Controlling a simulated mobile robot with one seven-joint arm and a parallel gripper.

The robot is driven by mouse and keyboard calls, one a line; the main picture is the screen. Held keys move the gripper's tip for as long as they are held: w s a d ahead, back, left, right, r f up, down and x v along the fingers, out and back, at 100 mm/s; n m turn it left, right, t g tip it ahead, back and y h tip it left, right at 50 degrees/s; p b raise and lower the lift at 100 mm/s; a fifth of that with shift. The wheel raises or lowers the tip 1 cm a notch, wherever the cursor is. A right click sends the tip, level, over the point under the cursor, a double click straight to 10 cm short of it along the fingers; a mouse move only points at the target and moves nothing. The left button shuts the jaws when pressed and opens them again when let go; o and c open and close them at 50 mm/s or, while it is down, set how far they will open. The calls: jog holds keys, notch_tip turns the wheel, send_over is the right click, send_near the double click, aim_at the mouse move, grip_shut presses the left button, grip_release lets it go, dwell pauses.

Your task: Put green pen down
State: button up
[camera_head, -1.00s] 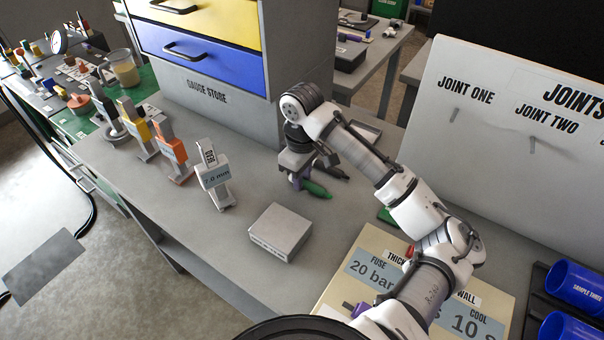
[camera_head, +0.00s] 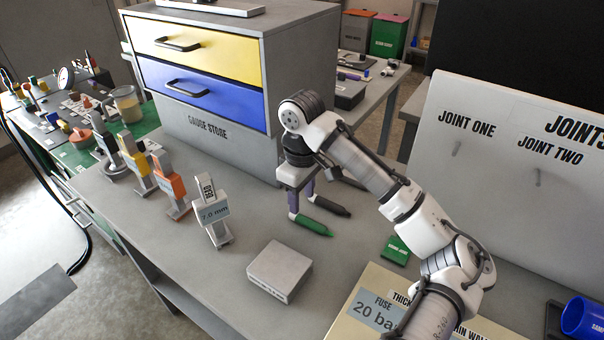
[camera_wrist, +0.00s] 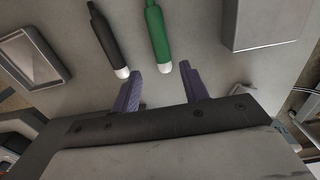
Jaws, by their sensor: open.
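The green pen (camera_head: 312,225) lies on the grey bench top in the head view. In the wrist view the green pen (camera_wrist: 157,32) lies just beyond my fingertips, its white end towards my gripper. My gripper (camera_head: 301,199) is open, with nothing between its purple fingers; in the wrist view the fingers (camera_wrist: 160,84) stand apart. A black pen (camera_head: 330,206) lies beside the green one, roughly parallel and apart from it, and shows on the left in the wrist view (camera_wrist: 107,40).
A grey box (camera_head: 280,271) sits in front. The bead gauge (camera_head: 214,213) and other gauges stand to the left. The gauge store cabinet (camera_head: 225,140) rises behind. A green block (camera_head: 396,250) lies to the right, near the settings board (camera_head: 378,305). Bench around the pens is clear.

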aim_at(302, 215)
notch_tip(302, 215, up, 8)
jog(key=shift+r, duration=0.2)
dwell(0.5)
